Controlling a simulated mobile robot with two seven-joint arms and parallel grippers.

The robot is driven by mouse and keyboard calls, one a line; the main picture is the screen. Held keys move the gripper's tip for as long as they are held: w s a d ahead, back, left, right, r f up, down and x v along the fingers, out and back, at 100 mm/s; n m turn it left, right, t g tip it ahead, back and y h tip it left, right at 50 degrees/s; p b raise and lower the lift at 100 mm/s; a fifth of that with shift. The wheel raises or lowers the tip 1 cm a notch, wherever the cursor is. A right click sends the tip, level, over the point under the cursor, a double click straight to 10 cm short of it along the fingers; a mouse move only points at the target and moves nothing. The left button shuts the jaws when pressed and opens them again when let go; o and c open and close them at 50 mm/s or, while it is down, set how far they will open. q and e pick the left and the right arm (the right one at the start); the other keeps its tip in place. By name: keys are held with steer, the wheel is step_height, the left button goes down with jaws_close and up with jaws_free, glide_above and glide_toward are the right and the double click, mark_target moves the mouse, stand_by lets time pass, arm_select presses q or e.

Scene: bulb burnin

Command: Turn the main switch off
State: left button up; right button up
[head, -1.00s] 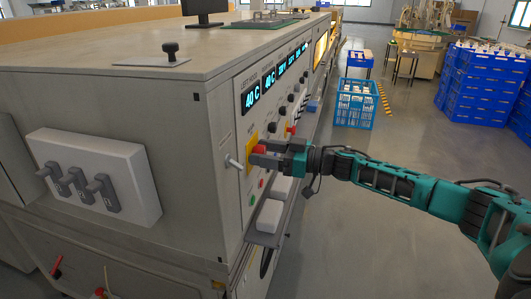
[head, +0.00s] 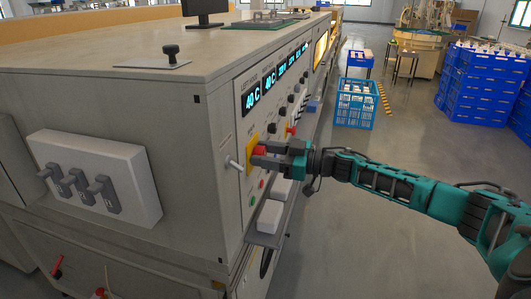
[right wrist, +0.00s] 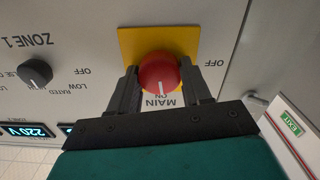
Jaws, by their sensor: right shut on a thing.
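The main switch is a red round knob (right wrist: 158,74) on a yellow plate (right wrist: 187,42) in the right wrist view. Its white mark points toward the word ON, with OFF printed to one side. In the head view the red knob (head: 260,150) shows on the machine's front panel. My right gripper (right wrist: 158,85) has its two dark fingers on either side of the knob, shut on it. In the head view my right gripper (head: 262,158) reaches the panel from the right. My left gripper is not in view.
The panel carries blue displays (head: 251,97), a black ZONE 1 knob (right wrist: 35,73) and a pale lever (head: 234,164) left of the switch. A grey box with levers (head: 130,165) is on the machine's near side.

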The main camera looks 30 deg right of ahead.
steer(key=n, duration=0.3)
steer(key=shift+a+n, duration=0.1)
steer(key=shift+n, duration=0.2)
steer(key=n+b, duration=0.1)
steer(key=n, duration=0.3)
steer(key=n+b, duration=0.1)
steer(key=n, duration=0.2)
steer(key=n+b, duration=0.1)
steer(key=n, duration=0.3)
steer(key=shift+s+a+f+n, duration=0.1)
steer(key=shift+s+f+n, duration=0.05)
steer(key=shift+f+n, duration=0.15)
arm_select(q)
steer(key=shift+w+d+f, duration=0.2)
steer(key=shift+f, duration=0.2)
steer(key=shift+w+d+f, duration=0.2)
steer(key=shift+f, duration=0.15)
arm_select(e)
steer(key=shift+n, duration=0.3)
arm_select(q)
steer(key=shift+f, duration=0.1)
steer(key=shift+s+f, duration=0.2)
arm_select(e)
steer(key=shift+n, duration=0.3)
steer(key=o, duration=1)
steer(key=shift+r, duration=0.1)
